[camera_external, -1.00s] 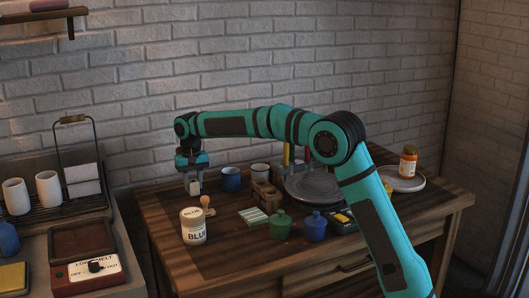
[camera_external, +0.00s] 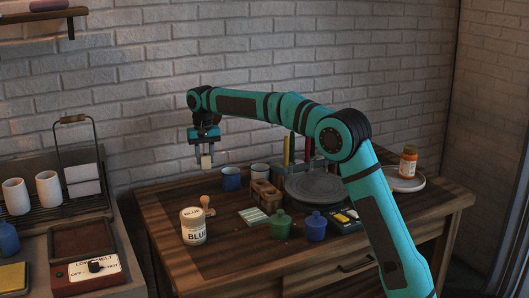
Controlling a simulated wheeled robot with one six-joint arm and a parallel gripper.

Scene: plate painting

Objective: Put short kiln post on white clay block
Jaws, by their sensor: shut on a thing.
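My gripper (camera_external: 205,157) is shut on a small pale block, which I take for the short kiln post (camera_external: 206,163). It holds the post upright in the air above the back left part of the wooden table, in front of the brick wall. The fingers point down and cover part of its sides. A white block-like thing (camera_external: 82,173) stands in the wire rack at the left, well apart from my gripper. I cannot tell whether it is the white clay block.
A brown holed block (camera_external: 265,193), green pot (camera_external: 279,224), blue pot (camera_external: 316,226) and grey wheel (camera_external: 314,188) are to the right.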

